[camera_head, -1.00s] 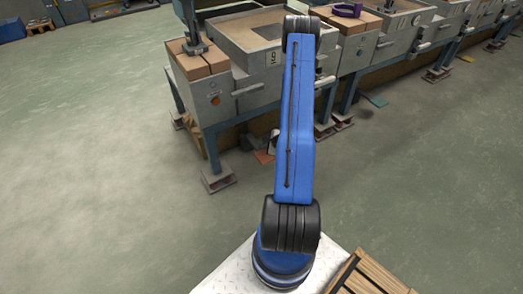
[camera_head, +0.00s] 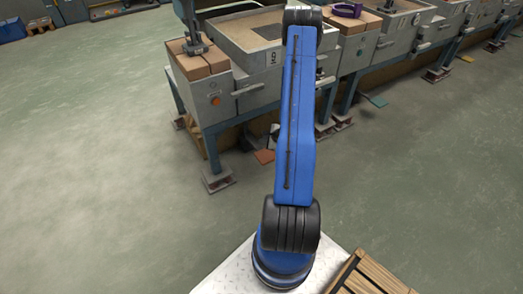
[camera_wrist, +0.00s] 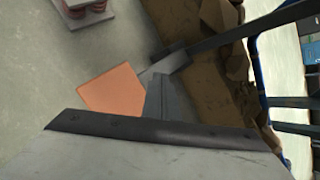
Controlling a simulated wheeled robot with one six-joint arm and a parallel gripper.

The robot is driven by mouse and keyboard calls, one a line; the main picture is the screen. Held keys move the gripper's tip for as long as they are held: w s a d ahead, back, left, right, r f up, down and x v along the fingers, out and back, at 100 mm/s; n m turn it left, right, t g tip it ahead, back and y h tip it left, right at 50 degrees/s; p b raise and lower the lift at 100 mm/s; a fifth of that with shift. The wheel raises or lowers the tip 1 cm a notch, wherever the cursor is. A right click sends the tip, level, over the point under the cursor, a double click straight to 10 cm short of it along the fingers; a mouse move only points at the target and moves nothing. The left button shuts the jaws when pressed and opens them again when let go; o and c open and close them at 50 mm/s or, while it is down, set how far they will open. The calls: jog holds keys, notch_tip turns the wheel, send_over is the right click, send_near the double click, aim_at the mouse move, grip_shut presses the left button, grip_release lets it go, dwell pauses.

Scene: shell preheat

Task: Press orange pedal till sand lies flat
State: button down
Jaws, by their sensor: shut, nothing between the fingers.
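The orange pedal (camera_head: 264,156) is a flat plate near the floor under the near grey bench. It also shows in the wrist view (camera_wrist: 113,90), left of centre, with nothing on top of it. My gripper (camera_wrist: 162,84) shows in the wrist view as grey fingers, shut and empty, just right of the pedal in the picture. I cannot tell whether they touch it. In the head view my blue arm hides most of the gripper. Sand (camera_head: 262,28) lies in the tray on top of the near bench, with a darker patch; its flatness is hard to judge.
A row of grey benches (camera_head: 232,100) on blue legs runs to the back right. A bench foot (camera_head: 218,181) stands left of the pedal. Brown lumpy material (camera_wrist: 205,75) lies beside the pedal. A purple ring (camera_head: 346,10) sits on the bench behind. The floor to the left is open.

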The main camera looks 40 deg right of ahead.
jog(key=shift+r, duration=1.1)
